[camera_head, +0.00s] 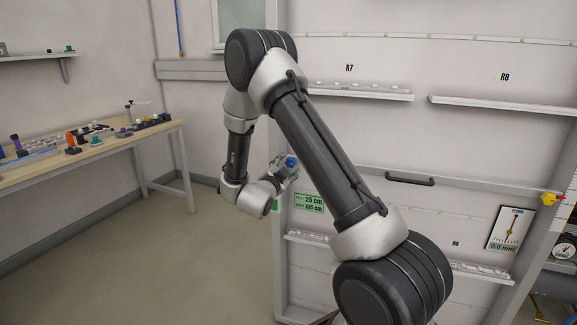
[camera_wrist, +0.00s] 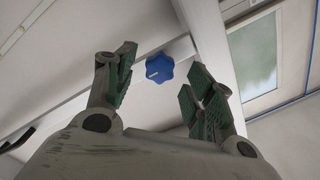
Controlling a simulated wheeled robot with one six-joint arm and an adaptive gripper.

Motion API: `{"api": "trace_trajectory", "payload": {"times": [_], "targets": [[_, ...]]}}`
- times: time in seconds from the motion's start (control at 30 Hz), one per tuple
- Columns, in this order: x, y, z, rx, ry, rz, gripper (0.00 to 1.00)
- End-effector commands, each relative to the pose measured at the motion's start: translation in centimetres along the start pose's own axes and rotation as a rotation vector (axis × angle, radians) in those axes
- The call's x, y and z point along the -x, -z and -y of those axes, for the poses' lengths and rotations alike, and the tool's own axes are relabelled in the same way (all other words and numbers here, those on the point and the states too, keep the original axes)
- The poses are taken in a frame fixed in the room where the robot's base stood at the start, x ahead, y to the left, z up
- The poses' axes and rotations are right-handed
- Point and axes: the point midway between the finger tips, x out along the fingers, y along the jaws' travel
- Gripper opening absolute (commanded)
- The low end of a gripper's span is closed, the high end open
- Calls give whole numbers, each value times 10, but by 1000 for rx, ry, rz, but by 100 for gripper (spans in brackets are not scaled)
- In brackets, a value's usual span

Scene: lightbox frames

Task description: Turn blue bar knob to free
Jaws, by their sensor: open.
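A blue knob (camera_wrist: 159,68) is mounted on the pale panel frame in the wrist view. It looks lobed like a star rather than a bar, with a short white mark on its left half. In the head view a small patch of the blue knob (camera_head: 291,162) shows at the panel's left upright. My gripper (camera_wrist: 162,84) is open, with its green-padded fingers on either side of the knob in the picture. The knob appears beyond the fingertips, and I see no contact. No label for a free position is readable.
The panel has shelves, including one under R7 (camera_head: 360,92), and a dark handle (camera_head: 409,180). A green 25 cm sign (camera_head: 309,203) is below the knob. A yellow-red knob (camera_head: 550,199) and a gauge (camera_head: 508,229) are at right. A workbench (camera_head: 165,133) stands left, with open floor between.

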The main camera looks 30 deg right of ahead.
Motion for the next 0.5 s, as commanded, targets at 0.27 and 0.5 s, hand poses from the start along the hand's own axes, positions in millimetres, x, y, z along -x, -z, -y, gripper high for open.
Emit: {"api": "trace_trajectory", "payload": {"times": [0.27,0.5], "targets": [[-26,0,0,0,-1,0,54],[-27,0,0,1,0,1,54]]}}
